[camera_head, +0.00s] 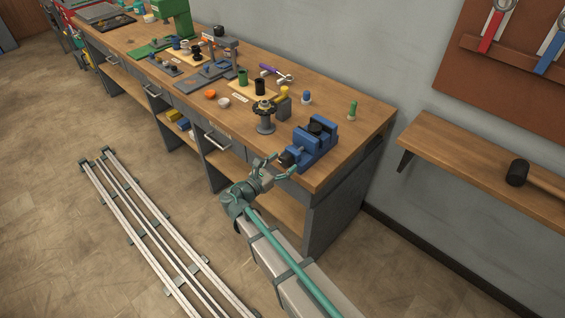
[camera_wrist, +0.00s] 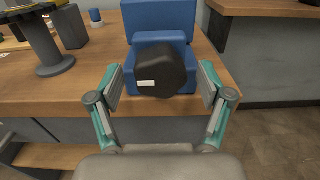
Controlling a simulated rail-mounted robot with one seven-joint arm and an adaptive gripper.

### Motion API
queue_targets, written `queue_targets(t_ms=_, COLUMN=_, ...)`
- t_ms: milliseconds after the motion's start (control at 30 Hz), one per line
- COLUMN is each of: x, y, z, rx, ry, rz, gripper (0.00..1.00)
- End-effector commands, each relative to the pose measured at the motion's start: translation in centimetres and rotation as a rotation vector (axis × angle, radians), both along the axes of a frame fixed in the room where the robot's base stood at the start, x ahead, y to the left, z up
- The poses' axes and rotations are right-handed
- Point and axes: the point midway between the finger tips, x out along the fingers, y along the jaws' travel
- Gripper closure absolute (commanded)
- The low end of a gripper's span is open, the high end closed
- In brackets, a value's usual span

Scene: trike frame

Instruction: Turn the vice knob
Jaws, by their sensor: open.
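The blue vice (camera_head: 318,140) stands at the near right corner of the wooden workbench. Its dark knob (camera_head: 287,158) faces the front edge of the bench. In the wrist view the black knob (camera_wrist: 160,70) is many-sided, carries a small white label, and sits in front of the blue vice body (camera_wrist: 160,20). My gripper (camera_head: 283,166) is open at the knob. In the wrist view my gripper's fingers (camera_wrist: 161,85) stand on the left and right of the knob, with a visible gap on each side, so they appear not to touch it.
The workbench (camera_head: 345,105) holds a dark round-topped stand (camera_head: 265,115) left of the vice, and a green-topped piece (camera_head: 352,109) behind it. A wall shelf (camera_head: 470,158) with a mallet (camera_head: 518,172) is at the right. Floor rails (camera_head: 150,230) run at the left.

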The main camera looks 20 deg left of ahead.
Motion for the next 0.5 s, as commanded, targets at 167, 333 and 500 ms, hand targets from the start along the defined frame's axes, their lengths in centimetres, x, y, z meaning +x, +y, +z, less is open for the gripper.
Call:
queue_targets(t_ms=167, x=-0.01, y=0.01, z=-0.02, rx=0.0, ry=0.0, rz=0.0, gripper=0.21)
queue_targets(t_ms=333, x=-0.02, y=0.02, z=0.0, rx=0.0, ry=0.0, rz=0.0, gripper=0.46)
queue_targets(t_ms=500, x=-0.02, y=0.02, z=0.01, rx=0.001, ry=0.0, rz=0.0, gripper=0.75)
